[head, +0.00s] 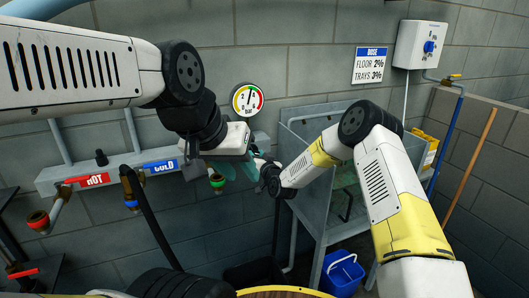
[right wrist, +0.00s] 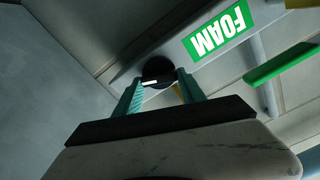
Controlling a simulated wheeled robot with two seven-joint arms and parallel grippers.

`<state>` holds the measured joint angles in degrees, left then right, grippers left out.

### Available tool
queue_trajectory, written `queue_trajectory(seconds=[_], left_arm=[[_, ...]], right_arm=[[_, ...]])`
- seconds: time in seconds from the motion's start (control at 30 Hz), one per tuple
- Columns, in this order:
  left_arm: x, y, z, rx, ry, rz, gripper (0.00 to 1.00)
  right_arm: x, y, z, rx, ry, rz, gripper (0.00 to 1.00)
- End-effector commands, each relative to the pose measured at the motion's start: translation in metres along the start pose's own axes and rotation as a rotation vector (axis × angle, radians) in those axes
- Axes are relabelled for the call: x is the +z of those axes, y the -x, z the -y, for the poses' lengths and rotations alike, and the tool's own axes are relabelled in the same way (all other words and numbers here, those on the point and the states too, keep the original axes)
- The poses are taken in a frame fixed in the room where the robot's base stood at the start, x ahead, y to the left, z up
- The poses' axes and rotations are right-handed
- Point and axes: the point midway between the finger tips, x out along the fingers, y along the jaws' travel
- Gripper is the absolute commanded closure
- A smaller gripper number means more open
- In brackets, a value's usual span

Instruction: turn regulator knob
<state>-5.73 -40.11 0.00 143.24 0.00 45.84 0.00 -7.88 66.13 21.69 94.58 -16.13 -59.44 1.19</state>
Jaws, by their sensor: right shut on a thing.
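The black regulator knob (right wrist: 158,72), with a white pointer mark, sits at the end of the wall rail beside the green FOAM label (right wrist: 219,33) in the right wrist view. The teal fingers of my right gripper (right wrist: 163,92) are on either side of the knob and closed on it. In the head view my right gripper (head: 262,163) is small and partly hidden at the rail's right end. My left gripper (head: 230,175) hangs just left of it, in front of the rail, teal fingers downward. Its finger gap is unclear. The round gauge (head: 248,99) is above, its needle near the top.
The wall rail (head: 125,165) carries HOT (head: 88,180) and COLD (head: 161,167) labels and several taps. A green-handled tap (head: 217,182) is close to my left gripper. A grey sink (head: 305,128) stands to the right, with a blue bucket (head: 343,272) below.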

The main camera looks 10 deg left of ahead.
Motion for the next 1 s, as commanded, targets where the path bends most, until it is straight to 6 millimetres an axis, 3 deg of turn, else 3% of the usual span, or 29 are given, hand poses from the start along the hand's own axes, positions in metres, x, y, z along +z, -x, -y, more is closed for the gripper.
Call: queue_trajectory(seconds=[0.3, 0.87, 0.9, 1.0], left_arm=[[0.0, 0.0, 0.0, 0.0, 0.0, 0.0, 0.64], [0.0, 0.0, 0.0, 0.0, 0.0, 0.0, 0.64], [0.0, 0.0, 0.0, 0.0, 0.0, 0.0, 0.64], [0.0, 0.0, 0.0, 0.0, 0.0, 0.0, 0.64]], right_arm=[[0.0017, 0.0005, -0.0011, 0.001, -0.129, 0.003, 0.93], [0.0017, 0.0005, -0.001, 0.001, -0.158, 0.004, 0.93], [0.0018, 0.0005, -0.001, 0.001, -0.157, 0.004, 0.47], [0.0014, 0.0004, -0.001, 0.001, -0.157, 0.003, 0.31]])
